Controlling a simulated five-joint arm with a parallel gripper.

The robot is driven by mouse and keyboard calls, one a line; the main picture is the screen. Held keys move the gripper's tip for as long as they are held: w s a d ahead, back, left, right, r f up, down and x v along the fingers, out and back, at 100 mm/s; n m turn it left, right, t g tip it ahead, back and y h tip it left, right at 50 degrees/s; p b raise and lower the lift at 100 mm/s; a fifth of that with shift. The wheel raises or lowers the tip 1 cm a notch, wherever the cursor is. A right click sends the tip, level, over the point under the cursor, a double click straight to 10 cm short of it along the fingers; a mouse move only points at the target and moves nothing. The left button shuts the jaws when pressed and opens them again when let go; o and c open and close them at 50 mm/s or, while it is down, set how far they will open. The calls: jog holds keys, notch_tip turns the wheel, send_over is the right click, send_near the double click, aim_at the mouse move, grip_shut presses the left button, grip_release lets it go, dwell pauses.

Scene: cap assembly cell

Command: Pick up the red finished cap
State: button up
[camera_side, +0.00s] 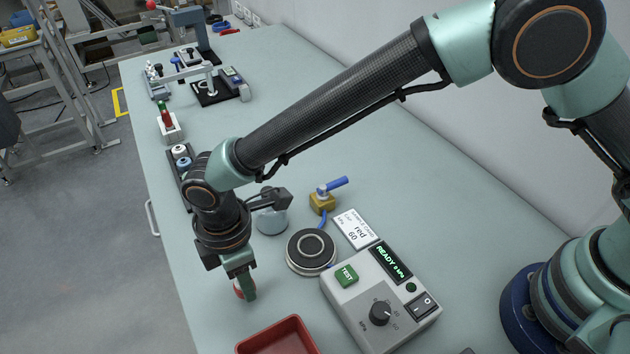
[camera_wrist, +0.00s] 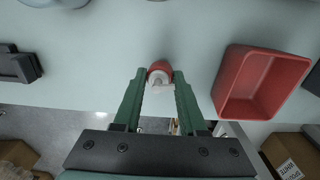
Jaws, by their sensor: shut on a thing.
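The red cap (camera_wrist: 160,68) shows in the wrist view between the tips of my gripper (camera_wrist: 160,82), with a whitish part on its near side. The green fingers are shut on it. In the side view, my gripper (camera_side: 244,288) points down near the table's left edge, and only a small red and white part of the cap (camera_side: 238,287) shows beside the fingers. The fingers hide the rest of it. I cannot tell whether the cap touches the table.
A red tray (camera_side: 277,338) lies close by; it is on the right in the wrist view (camera_wrist: 231,82). A round black-topped device (camera_side: 311,249), a tester box (camera_side: 345,300) reading READY, a card (camera_side: 357,229) and a blue-handled valve (camera_side: 323,199) stand right of my gripper.

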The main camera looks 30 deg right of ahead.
notch_tip(320, 180, up, 17)
jog(key=w+d+f, duration=0.1)
jog(key=d+f, duration=0.7)
jog(key=d, duration=0.5)
jog(key=shift+t+y, duration=0.3)
jog(key=shift+t, duration=0.1)
jog(key=shift+w+f, duration=0.1)
jog(key=shift+f, duration=3.3)
jog(key=shift+d+f, duration=0.1)
jog(key=shift+f, duration=0.2)
jog(key=shift+f, duration=0.3)
jog(key=shift+w+f, duration=0.1)
